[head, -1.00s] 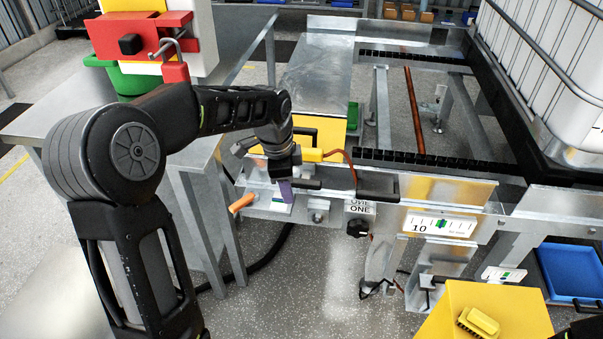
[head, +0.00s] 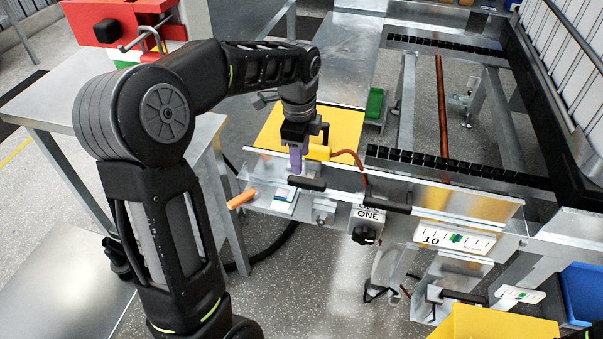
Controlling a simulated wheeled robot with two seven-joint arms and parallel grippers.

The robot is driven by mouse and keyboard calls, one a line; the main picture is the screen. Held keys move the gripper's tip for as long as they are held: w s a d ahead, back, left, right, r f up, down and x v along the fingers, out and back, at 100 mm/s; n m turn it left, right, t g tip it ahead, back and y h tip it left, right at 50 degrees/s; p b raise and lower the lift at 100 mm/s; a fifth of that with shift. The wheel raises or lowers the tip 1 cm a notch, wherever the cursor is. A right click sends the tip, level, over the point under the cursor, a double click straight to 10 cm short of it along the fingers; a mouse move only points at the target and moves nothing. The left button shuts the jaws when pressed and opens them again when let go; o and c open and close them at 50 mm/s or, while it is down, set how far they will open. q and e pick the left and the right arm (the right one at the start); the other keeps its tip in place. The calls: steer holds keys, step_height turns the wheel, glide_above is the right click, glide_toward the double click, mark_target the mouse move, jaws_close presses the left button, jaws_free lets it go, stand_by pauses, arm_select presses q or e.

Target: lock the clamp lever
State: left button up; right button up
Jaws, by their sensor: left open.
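An orange-gripped lever (head: 241,199), which looks like the clamp lever, sticks out to the left from the front of the metal washer frame (head: 450,195). It is tilted, its outer end slightly lower. My left gripper (head: 297,165) is open, with purple fingers pointing down. It is above and to the right of the orange lever, apart from it, in front of the yellow panel. The fingers partly overlap each other in this view, and I see nothing between them. My right gripper is out of view.
A black knob (head: 364,235) sits below a label reading ONE. Black handles (head: 307,184) stick out along the frame front. A white scale (head: 455,239) is at right. A steel table (head: 75,105) stands at left, a yellow box (head: 490,325) at lower right.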

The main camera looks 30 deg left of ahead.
mark_target(301, 179)
arm_select(q)
steer(key=f, duration=0.7)
steer(key=shift+w+a+f+b, duration=0.1)
steer(key=shift+w+f+b, duration=0.15)
steer(key=shift+b, duration=0.15)
steer(key=shift+c, duration=0.4)
jaws_close()
